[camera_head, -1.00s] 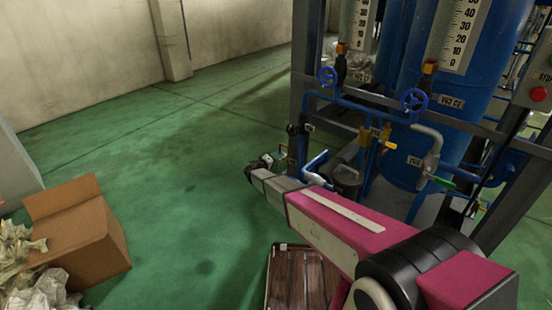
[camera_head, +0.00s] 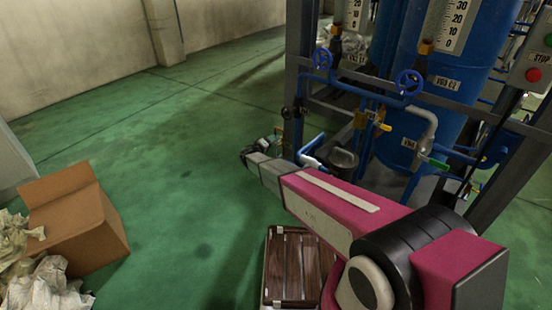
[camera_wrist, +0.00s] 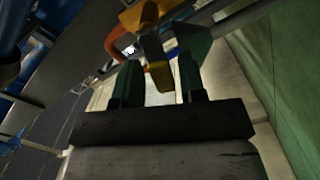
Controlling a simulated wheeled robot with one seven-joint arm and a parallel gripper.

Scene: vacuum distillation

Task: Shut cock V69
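In the wrist view my gripper (camera_wrist: 161,62) has its two dark green fingers apart. A yellow cock handle (camera_wrist: 153,48) lies between the fingertips, and the fingers do not look closed on it. I cannot read a tag on it, so I cannot tell whether it is V69. An orange-red curved part (camera_wrist: 121,42) is behind the left finger. In the head view my pink and grey arm reaches left past the blue rig, and its end hides most of the cock there.
The blue tank rig (camera_head: 425,60) carries blue handwheels (camera_head: 408,82), yellow handles (camera_head: 362,118) and a green handle (camera_head: 438,164). A brown slatted crate (camera_head: 290,265) lies below my arm. An open cardboard box (camera_head: 75,222) stands left. Green floor (camera_head: 180,150) between is clear.

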